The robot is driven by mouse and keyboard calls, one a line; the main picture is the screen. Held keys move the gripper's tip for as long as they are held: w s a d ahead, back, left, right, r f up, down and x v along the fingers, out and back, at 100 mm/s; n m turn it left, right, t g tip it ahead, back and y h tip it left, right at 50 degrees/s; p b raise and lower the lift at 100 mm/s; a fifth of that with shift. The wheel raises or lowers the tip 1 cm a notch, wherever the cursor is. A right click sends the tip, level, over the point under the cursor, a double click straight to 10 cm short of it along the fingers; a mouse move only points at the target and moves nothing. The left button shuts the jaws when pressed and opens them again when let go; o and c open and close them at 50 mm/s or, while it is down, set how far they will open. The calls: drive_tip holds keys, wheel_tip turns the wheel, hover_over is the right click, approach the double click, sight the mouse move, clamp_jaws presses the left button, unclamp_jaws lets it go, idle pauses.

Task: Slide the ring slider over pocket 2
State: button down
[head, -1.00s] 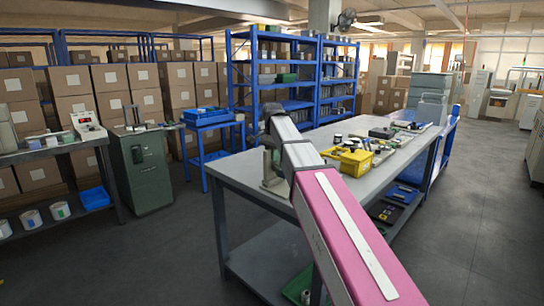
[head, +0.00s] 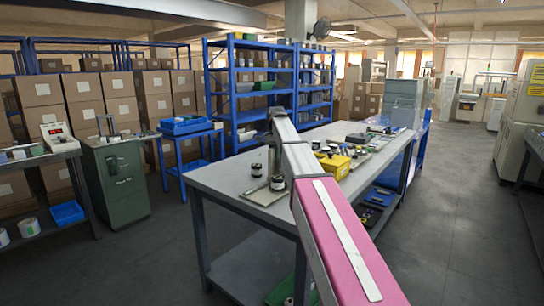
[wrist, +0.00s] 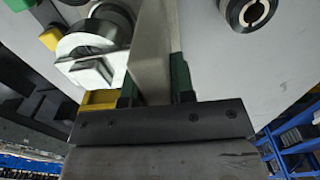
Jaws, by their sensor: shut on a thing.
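In the wrist view my gripper (wrist: 155,85) has its two green-edged fingers on either side of a flat grey piece (wrist: 150,45) and is shut on it. The piece stands on edge, running up out of the picture; I cannot tell whether it belongs to the ring slider. A white slotted round part (wrist: 92,62) is left of the fingers. A black ring-shaped part (wrist: 248,10) is at the upper right. In the head view my arm covers much of the near table, and the gripper is not clear there. I cannot make out pocket 2.
The grey worktable (head: 228,178) runs away to the right. A green cabinet (head: 118,180) stands left. The floor (head: 465,220) at right is open.

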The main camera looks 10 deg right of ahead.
drive_tip(key=c, duration=1)
unclamp_jaws()
drive_tip(key=shift+o, duration=0.2)
drive_tip(key=shift+r, duration=0.1)
wheel_tip(320, 180, up, 11)
drive_tip(key=shift+f, duration=0.2)
drive_tip(key=shift+s, duration=0.1)
